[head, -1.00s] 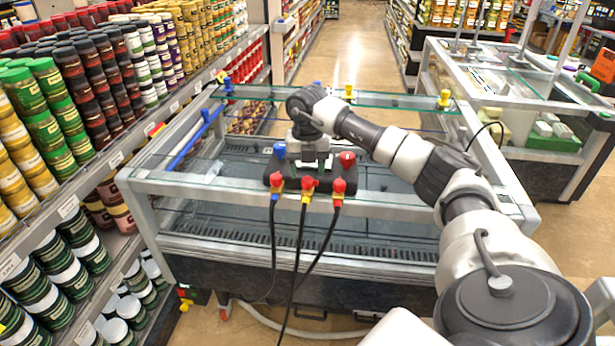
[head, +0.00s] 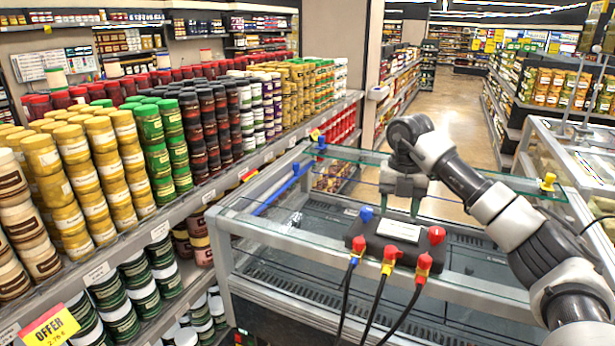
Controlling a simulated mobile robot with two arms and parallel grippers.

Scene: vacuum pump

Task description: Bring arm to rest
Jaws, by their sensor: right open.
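The vacuum pump part, a dark block (head: 372,242) with a pale label on top, sits on the glass top of a freezer case. It has a blue knob (head: 366,214), a red knob (head: 436,235) and several red-and-yellow connectors (head: 390,254) on its front, with black hoses hanging down. My right gripper (head: 402,206) points down just above and behind the block. It is open, with nothing seen between its fingers, and appears apart from the block. My left gripper is not in view.
The freezer case (head: 270,225) has a metal frame and glass top. A shelf of stacked jars (head: 160,135) runs along the left. A yellow knob (head: 547,182) stands on the case's far right. An open aisle (head: 455,105) lies behind, with another freezer at right.

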